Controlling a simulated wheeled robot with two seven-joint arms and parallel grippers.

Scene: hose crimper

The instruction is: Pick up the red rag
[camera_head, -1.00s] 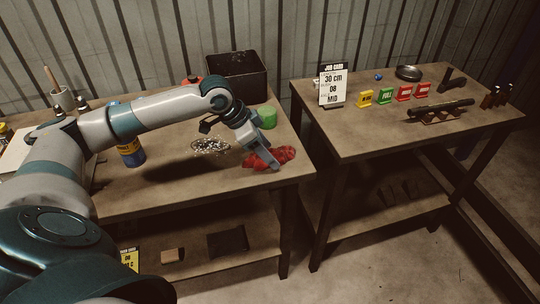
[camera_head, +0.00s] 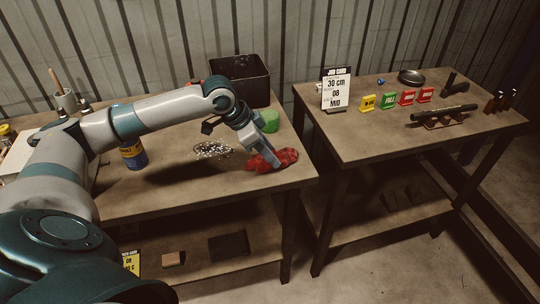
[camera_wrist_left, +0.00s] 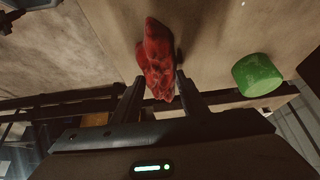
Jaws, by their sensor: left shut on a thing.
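The red rag (camera_head: 284,159) is a crumpled heap near the front right corner of the left table. My left gripper (camera_head: 271,162) reaches down to it from the left. In the left wrist view the rag (camera_wrist_left: 155,55) lies between the two fingers of my left gripper (camera_wrist_left: 158,90), which is shut on its near end. I cannot tell any gap between the rag and the tabletop. My right gripper is not in view.
A green cylinder (camera_head: 269,121) stands just behind the rag, and it also shows in the left wrist view (camera_wrist_left: 257,75). A black bin (camera_head: 240,72) is at the back. A patch of metal shavings (camera_head: 212,149) lies left of the rag. A gap separates the right table (camera_head: 375,133).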

